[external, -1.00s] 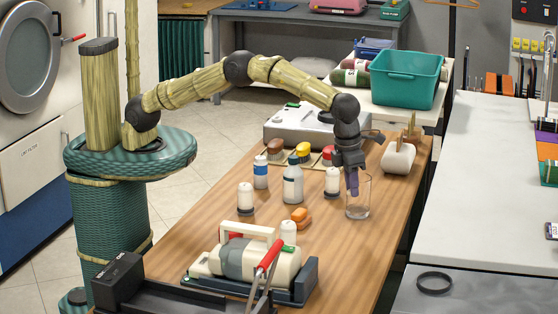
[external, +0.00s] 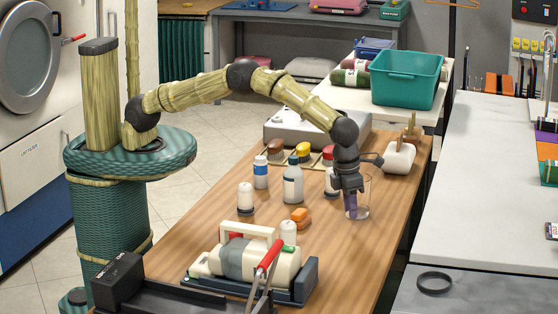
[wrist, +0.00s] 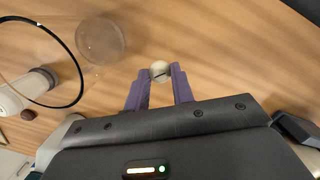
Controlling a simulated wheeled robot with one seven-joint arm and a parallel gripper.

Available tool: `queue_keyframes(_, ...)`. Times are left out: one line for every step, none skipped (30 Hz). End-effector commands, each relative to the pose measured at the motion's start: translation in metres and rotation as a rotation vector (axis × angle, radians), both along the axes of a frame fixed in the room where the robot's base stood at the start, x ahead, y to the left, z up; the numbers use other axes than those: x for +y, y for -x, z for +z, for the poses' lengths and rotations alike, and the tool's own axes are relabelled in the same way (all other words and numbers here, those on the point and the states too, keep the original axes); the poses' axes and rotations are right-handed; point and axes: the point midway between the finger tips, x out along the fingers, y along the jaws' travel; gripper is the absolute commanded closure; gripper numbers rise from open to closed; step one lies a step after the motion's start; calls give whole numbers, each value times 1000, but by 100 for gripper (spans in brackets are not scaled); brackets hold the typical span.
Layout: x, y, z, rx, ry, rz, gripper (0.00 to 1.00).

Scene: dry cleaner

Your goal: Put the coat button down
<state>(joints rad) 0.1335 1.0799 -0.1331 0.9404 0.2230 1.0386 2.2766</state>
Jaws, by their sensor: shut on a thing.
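My gripper (external: 351,213) has its purple fingers pointing down, low over the wooden table (external: 322,245). In the wrist view the fingers (wrist: 158,76) are closed on a small round, cream-coloured coat button (wrist: 158,68) with a dark line across it. The button hangs at the fingertips above the wood; I cannot tell whether it touches the table. In the external view the fingers hide it. A clear glass (external: 364,207) stands right by the fingers and overlaps them in the external view. In the wrist view its round clear shape (wrist: 100,40) is left of the button, apart from it.
White spools (external: 245,197) and bottles (external: 292,185) stand left of my gripper. An orange item (external: 300,215) lies nearby. A thin dark ring (wrist: 78,50) shows in the wrist view. Bare wood lies in front of and right of the glass.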

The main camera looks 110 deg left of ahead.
Motion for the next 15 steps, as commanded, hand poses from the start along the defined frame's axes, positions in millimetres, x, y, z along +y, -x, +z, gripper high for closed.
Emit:
queue_keyframes(0,1,-9,3,-1,0,97)
queue_keyframes(0,1,-15,4,-1,-1,97)
queue_keyframes(0,1,-22,4,-1,-1,97)
queue_keyframes(0,1,-26,3,-1,-1,97)
queue_keyframes(0,1,-30,3,-1,-1,97)
queue_keyframes(0,1,-34,3,-1,-1,97)
queue_keyframes(0,1,-36,1,0,-1,97)
queue_keyframes(0,0,-37,1,0,0,97)
queue_keyframes(0,0,-37,0,0,0,97)
queue_keyframes(0,0,-37,0,0,0,97)
queue_keyframes(0,0,-37,0,0,0,97)
queue_keyframes(0,0,-37,0,0,0,97)
queue_keyframes(0,0,-37,0,0,0,97)
queue_keyframes(0,0,-37,0,0,0,97)
queue_keyframes(0,0,-37,0,0,0,97)
